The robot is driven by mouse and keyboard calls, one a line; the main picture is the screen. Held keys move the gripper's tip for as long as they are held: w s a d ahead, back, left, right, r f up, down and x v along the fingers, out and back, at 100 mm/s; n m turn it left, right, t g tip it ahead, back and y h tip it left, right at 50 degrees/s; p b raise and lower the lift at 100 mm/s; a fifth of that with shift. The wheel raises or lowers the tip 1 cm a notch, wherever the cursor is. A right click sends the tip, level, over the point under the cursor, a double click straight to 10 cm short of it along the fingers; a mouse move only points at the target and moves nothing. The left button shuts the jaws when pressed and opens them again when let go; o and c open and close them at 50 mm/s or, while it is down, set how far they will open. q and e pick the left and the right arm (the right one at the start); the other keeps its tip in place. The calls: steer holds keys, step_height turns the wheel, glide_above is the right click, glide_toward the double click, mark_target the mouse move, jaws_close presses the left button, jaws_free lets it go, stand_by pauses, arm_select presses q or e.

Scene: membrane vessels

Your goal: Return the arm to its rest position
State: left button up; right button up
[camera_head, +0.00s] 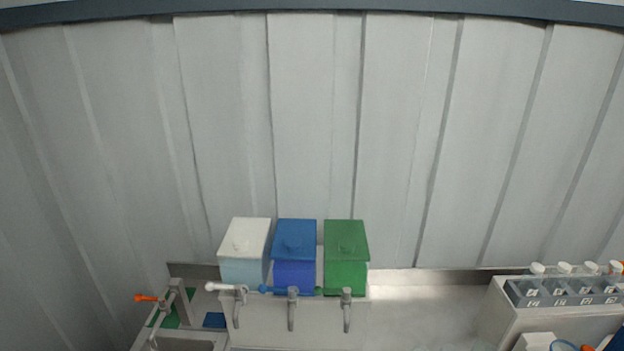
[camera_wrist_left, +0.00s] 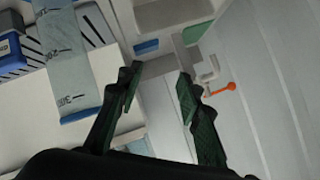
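My left gripper (camera_wrist_left: 158,85) shows in the left wrist view with its two dark green-padded fingers spread apart. Nothing is between the fingertips. A tap with an orange handle (camera_wrist_left: 228,88) is just beyond the right finger, and a clear vessel strip with printed marks (camera_wrist_left: 72,60) is to the left of the left finger. In the head view neither gripper nor either arm shows. That view has white (camera_head: 245,240), blue (camera_head: 295,245) and green (camera_head: 346,250) lidded vessels in a row, lids on, above several grey taps.
The orange-handled tap (camera_head: 147,298) stands by a sink at the lower left. A rack (camera_head: 562,292) with several white-capped bottles is on a white block at the lower right. A corrugated wall (camera_head: 310,120) fills the back. The counter between vessels and rack (camera_head: 430,305) looks clear.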

arm_select(q)
steer(key=s+f+n+g+h, duration=0.15)
steer(key=s+f+g, duration=0.25)
steer(key=s+f, duration=0.45)
steer(key=s+f+n+g+h, duration=0.1)
steer(key=s+f+n+g, duration=0.3)
steer(key=s, duration=0.8)
step_height(320, 180, down, 33)
steer(key=d+m+g+b, duration=0.1)
steer(key=d+m+b, duration=0.1)
steer(key=b, duration=0.2)
steer(key=s+f+g+b, duration=0.1)
steer(key=s+f+b, duration=0.3)
steer(key=s+f, duration=1.7)
step_height(320, 180, down, 3)
steer(key=shift+s+r+g, duration=0.1)
steer(key=shift+s+g, duration=0.05)
steer(key=shift+g, duration=0.15)
steer(key=shift+c, duration=0.6)
